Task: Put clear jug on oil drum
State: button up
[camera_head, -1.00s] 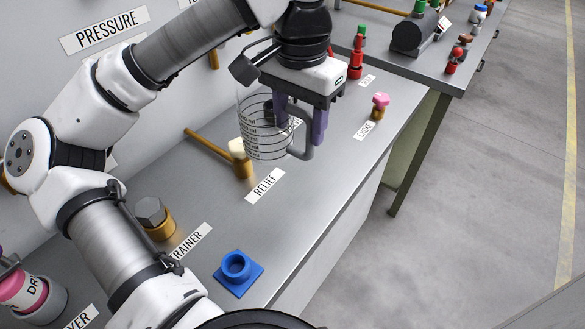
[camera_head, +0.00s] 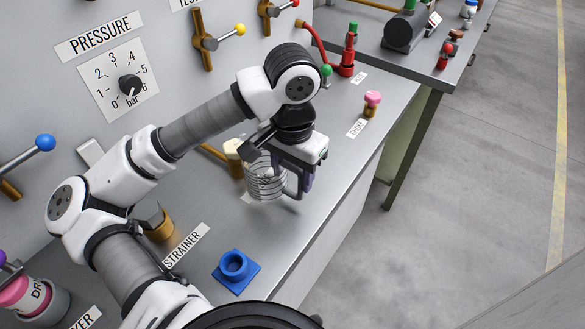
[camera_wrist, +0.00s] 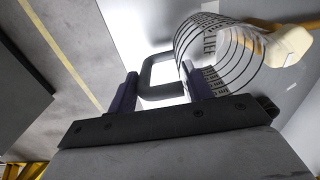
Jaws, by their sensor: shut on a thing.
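The clear jug (camera_head: 265,180) has dark measuring rings and a grey handle. It is low over the bench, at the RELIEF label; I cannot tell whether its base touches the bench. My gripper (camera_head: 293,174) is shut on the handle. In the wrist view the jug (camera_wrist: 222,55) shows with its handle (camera_wrist: 157,76) between the fingers of my gripper (camera_wrist: 163,90). I cannot make out an oil drum for certain in either view.
The bench (camera_head: 285,235) holds a blue socket (camera_head: 236,268), a brass strainer fitting (camera_head: 160,226), a cream-topped relief fitting (camera_head: 235,156) and a pink-topped choke fitting (camera_head: 371,103). A dark cylinder (camera_head: 403,32) lies on the farther bench. Open floor (camera_head: 480,180) is at right.

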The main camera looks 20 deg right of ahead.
jog(key=shift+f+b, duration=0.2)
jog(key=shift+b, duration=0.15)
jog(key=o, duration=1.3)
jog(key=shift+r, duration=0.1)
